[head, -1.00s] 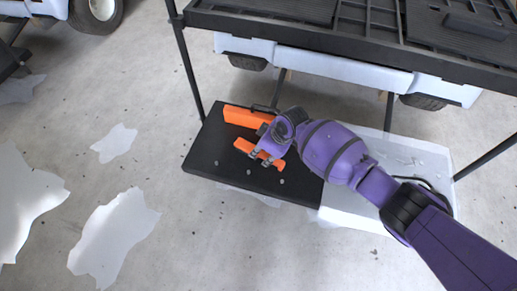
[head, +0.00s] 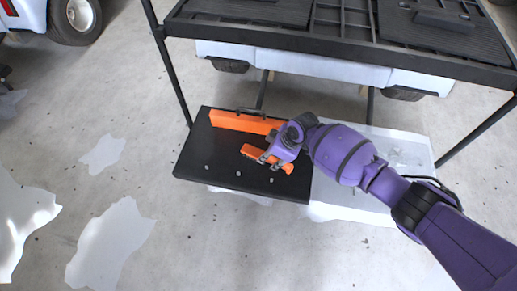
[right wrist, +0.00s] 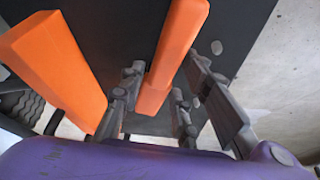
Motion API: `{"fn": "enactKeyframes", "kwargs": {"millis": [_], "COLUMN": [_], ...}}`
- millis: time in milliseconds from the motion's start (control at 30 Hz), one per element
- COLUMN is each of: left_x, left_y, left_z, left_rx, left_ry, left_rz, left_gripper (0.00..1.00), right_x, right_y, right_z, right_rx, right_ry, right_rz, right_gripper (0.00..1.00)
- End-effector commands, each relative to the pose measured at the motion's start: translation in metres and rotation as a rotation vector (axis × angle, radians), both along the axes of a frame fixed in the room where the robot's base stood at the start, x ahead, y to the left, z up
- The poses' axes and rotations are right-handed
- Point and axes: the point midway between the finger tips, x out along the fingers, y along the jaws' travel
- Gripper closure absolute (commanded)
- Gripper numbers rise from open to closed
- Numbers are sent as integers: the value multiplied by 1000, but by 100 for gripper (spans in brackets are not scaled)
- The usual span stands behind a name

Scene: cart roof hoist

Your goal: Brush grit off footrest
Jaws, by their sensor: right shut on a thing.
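The footrest (head: 220,146) is a flat black board low under the cart roof frame in the head view; its dark surface (right wrist: 120,35) also shows in the right wrist view. Small grey bits of grit (head: 238,174) lie apart along its front part, with one bit (right wrist: 217,47) in the wrist view. My right gripper (head: 268,160) is shut on an orange bar-shaped brush (head: 252,151), held over the middle of the footrest. The brush (right wrist: 176,45) lies between the fingers (right wrist: 165,70); its underside is hidden, so contact with the board is unclear. My left gripper is out of view.
An orange block (head: 228,121) runs along the footrest's back edge, close behind the brush. The black roof frame (head: 330,40) and its posts (head: 172,72) stand around the work area. A pale panel (head: 335,190) adjoins the footrest on the right. Floor at left is open.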

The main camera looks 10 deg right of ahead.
Motion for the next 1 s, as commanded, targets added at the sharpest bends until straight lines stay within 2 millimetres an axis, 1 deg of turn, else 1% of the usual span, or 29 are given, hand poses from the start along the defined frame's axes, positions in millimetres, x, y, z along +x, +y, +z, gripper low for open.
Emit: {"fn": "enactKeyframes", "kwargs": {"millis": [1000], "left_x": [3], "left_y": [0], "left_z": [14], "left_rx": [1], "left_ry": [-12], "left_rz": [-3], "left_gripper": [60], "right_x": [-24], "right_y": [-69], "right_z": [-1], "right_rx": [-1], "right_ry": [1], "right_rz": [0], "right_gripper": [91]}}
